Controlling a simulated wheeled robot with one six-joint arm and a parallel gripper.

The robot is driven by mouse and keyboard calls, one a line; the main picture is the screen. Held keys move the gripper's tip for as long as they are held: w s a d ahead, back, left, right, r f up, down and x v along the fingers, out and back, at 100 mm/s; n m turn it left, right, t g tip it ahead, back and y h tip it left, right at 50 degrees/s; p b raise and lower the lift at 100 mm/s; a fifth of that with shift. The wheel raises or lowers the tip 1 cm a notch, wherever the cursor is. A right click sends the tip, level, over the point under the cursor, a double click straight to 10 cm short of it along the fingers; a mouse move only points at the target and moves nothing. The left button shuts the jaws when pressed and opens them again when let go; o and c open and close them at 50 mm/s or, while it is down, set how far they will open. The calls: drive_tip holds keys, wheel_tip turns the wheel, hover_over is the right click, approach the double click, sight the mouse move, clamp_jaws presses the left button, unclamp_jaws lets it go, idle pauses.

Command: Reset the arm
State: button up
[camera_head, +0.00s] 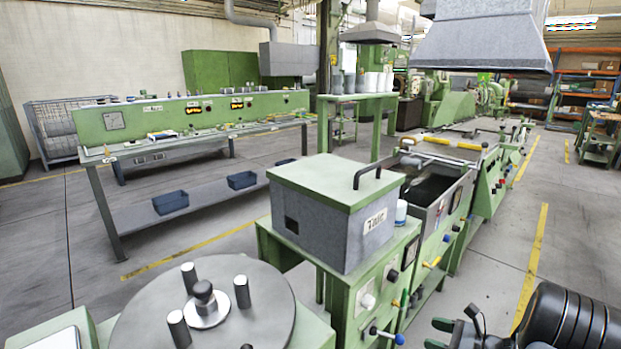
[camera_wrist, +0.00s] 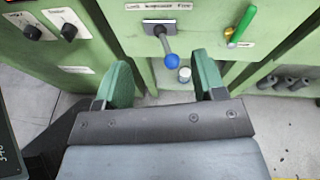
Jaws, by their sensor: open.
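My gripper (camera_head: 438,335) is at the bottom right of the head view, at the end of my black arm. Its green fingers stand apart in the wrist view (camera_wrist: 162,72), with no object held between them. Beyond the fingers is a lever with a blue knob (camera_wrist: 195,61) on a green machine panel. The blue-knobbed lever also shows in the head view (camera_head: 397,339), left of my gripper, and looks apart from it.
A green cabinet with a grey lidded box (camera_head: 320,220) stands left of my gripper. A round grey turntable (camera_head: 205,310) is at the front left. A green-handled lever (camera_wrist: 242,25) is on the panel. Open floor (camera_head: 490,270) lies behind my gripper.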

drive_tip(key=s+a+r+n+g+h+p, duration=0.55)
drive_tip(key=s+a+r+n+g, duration=0.4)
drive_tip(key=n, duration=0.35)
drive_tip(key=s+a+r+n+t+h+p, duration=0.1)
drive_tip(key=s+a+r+n+h+p, duration=0.1)
drive_tip(key=r, duration=0.4)
drive_tip(key=s+a+r+n+t+h+p, duration=0.1)
drive_tip(key=a+r+n+p, duration=0.2)
drive_tip(key=r+n, duration=0.3)
drive_tip(key=s+a+r+n+t+h+p, duration=0.1)
drive_tip(key=s+a+r+n+h+p, duration=0.1)
drive_tip(key=r, duration=0.5)
drive_tip(key=shift+s+a+r+n+h+p, duration=0.15)
drive_tip(key=shift+s+a+n+h+p, duration=0.2)
drive_tip(key=shift+a+n+p, duration=0.6)
drive_tip(key=shift+d, duration=0.1)
